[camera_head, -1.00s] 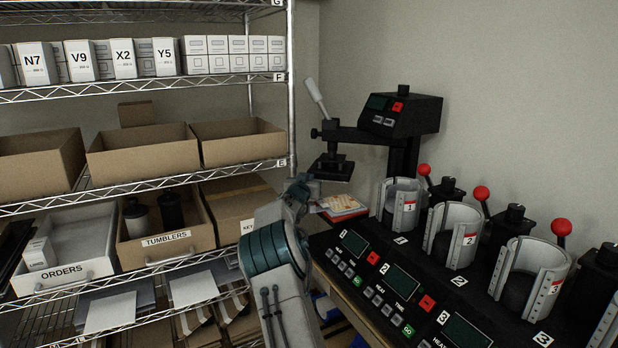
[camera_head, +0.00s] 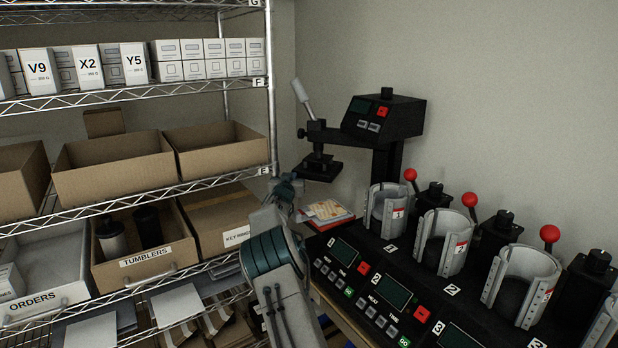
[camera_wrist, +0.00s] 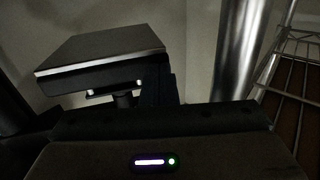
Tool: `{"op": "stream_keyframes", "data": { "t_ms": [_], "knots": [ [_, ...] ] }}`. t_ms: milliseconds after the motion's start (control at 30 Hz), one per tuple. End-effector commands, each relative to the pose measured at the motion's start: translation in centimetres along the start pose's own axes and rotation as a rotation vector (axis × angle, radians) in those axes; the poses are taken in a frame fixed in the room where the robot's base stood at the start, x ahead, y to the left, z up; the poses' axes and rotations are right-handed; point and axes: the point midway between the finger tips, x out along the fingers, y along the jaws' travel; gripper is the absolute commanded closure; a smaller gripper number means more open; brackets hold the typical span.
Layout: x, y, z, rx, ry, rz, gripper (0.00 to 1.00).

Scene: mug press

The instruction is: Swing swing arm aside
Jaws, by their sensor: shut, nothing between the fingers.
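The press with the black swing arm (camera_head: 338,136) stands at the back, beyond the mug presses. A pale lever handle (camera_head: 301,92) rises from the arm's left end, and a flat black plate (camera_head: 318,170) hangs below it. The control head (camera_head: 383,116) sits at the arm's right end on a black column. My gripper (camera_head: 288,188) is low and left of the plate, apart from it in the picture, and is shut and empty. Its fingertips are hard to make out. In the wrist view a dark flat block (camera_wrist: 100,52) with a pale edge is close; I cannot tell which part it is.
The wire shelf's post (camera_head: 271,90) stands close left of my gripper; a metal post (camera_wrist: 238,50) shows in the wrist view. Mug presses with red-knobbed levers (camera_head: 469,199) fill the right. A small stack of cards (camera_head: 327,211) lies beside my gripper.

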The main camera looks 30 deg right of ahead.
Motion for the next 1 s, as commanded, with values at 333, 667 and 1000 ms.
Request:
{"op": "stream_keyframes", "data": {
  "t_ms": [333,667,1000],
  "knots": [
    [0.4,-1.2,0.2,0.001,-0.002,-0.013,1.0],
    [0.2,-1.1,0.2,0.001,-0.001,-0.011,1.0],
    [-3.3,-1.9,0.4,0.002,-0.001,-0.003,1.0]
  ]
}}
